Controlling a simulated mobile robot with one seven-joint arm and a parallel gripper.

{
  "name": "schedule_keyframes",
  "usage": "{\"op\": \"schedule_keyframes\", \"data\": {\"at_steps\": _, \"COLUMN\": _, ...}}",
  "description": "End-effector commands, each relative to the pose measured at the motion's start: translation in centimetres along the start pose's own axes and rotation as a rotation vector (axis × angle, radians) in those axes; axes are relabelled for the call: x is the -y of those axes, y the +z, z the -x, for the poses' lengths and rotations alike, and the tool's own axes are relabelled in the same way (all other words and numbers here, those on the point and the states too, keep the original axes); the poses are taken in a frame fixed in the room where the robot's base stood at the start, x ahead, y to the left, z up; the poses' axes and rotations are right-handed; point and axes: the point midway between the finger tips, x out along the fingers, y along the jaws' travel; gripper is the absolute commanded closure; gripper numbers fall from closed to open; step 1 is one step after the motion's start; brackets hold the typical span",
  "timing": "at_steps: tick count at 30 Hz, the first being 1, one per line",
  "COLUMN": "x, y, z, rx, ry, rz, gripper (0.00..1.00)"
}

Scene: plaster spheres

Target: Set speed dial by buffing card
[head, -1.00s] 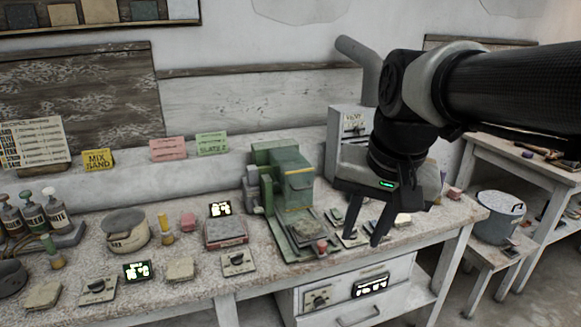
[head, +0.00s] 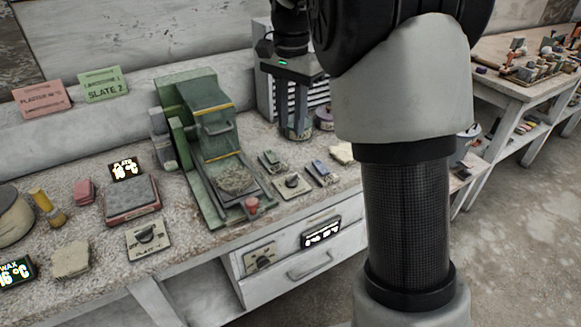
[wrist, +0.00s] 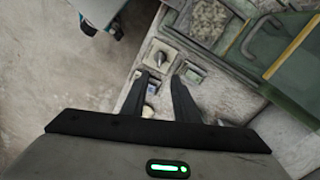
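A square plate with a dark dial knob (head: 292,184) lies on the bench right of the green machine; it also shows in the wrist view (wrist: 160,56). I cannot read a speed label on it. A green card (head: 103,85), partly reading SLATE 2, and a pink card (head: 41,98) stand at the back; I cannot tell which is the buffing card. My gripper (head: 295,132) points down above the back of the bench, behind the dial. In the wrist view my gripper (wrist: 160,74) is open and empty, its fingertips short of the dial plate.
The green machine (head: 207,140) stands close left of the dial. Small switches (head: 271,161) (head: 321,172) flank it. Another dial plate (head: 148,238) lies further left, and a dial (head: 261,258) sits on the drawer front. My arm hides the bench's right end.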

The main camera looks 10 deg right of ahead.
Motion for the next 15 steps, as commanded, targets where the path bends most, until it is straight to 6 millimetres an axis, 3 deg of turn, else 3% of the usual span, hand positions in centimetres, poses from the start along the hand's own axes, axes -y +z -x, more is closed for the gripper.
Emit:
{"op": "schedule_keyframes", "data": {"at_steps": 3, "x": -0.1, "y": 0.1, "z": -3.0, "rx": 0.002, "ry": 0.003, "rz": 0.000, "gripper": 0.73}}
{"op": "schedule_keyframes", "data": {"at_steps": 15, "x": -0.1, "y": 0.0, "z": -11.6, "rx": 0.001, "ry": 0.003, "rz": 0.001, "gripper": 0.73}}
